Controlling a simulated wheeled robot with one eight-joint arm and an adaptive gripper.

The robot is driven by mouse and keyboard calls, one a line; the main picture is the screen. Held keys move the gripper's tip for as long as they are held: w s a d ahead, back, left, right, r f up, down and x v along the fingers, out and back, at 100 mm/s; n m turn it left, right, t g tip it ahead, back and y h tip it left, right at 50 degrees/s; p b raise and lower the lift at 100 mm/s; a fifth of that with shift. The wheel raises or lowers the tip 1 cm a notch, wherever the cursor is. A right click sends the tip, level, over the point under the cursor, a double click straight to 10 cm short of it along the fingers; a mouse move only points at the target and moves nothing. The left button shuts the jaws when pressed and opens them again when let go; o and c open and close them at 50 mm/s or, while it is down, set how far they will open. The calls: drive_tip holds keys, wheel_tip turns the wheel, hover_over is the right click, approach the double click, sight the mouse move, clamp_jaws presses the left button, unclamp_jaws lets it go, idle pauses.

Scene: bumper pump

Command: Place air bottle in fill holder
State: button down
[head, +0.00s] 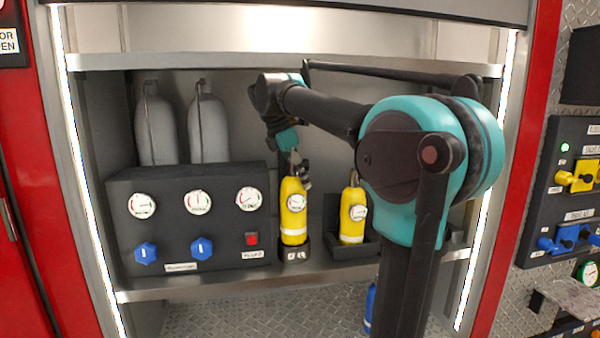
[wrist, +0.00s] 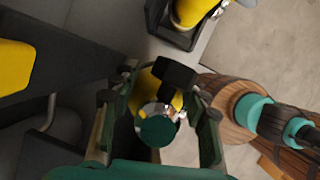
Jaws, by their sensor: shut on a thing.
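A yellow air bottle (head: 293,212) with a white band and a round gauge stands upright at the black fill holder (head: 294,254), right of the control panel. Its base meets the holder's rim; I cannot tell how deep it sits. My gripper (head: 291,160) is above it, shut on its valve top. In the wrist view my fingers (wrist: 158,118) stand on both sides of the valve, with the bottle's yellow body (wrist: 176,101) partly showing beneath. The lower fingers are hard to see in the head view.
A second yellow bottle (head: 353,222) stands in a black tray (head: 350,250) to the right, close to my arm. A black panel (head: 190,240) with gauges and blue knobs is at left, with grey cylinders (head: 208,128) behind. A metal shelf edge (head: 200,290) runs in front.

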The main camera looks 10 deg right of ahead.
sight(291, 176)
drive_tip(key=shift+f, duration=2.1)
drive_tip(key=c, duration=0.8)
unclamp_jaws()
drive_tip(key=shift+v, duration=3.85)
